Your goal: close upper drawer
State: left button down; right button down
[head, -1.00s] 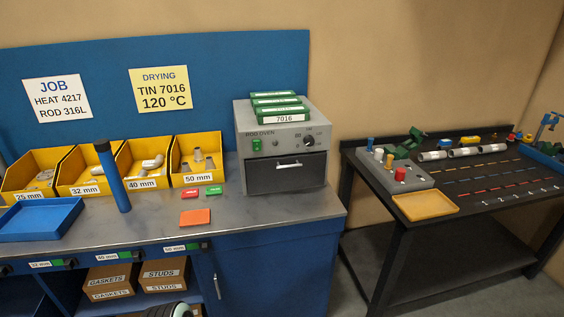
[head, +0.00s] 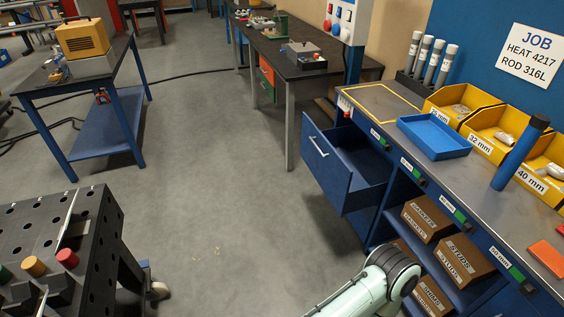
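The upper drawer (head: 325,168) is blue with a light bar handle (head: 319,147) on its front. It is pulled well out of the left end of the blue workbench (head: 378,105), and its inside looks empty. One of my pale green arms shows at the bottom edge, in front of the bench shelves and apart from the drawer. Neither gripper shows in the view.
Shelves under the bench hold cardboard boxes (head: 426,218). A blue tray (head: 433,136) and yellow bins (head: 497,138) stand on top. A black perforated table (head: 92,240) is at lower left. The grey floor (head: 215,190) in front of the drawer is clear.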

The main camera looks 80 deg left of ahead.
aim_at(357, 153)
jog(key=u, duration=2.45)
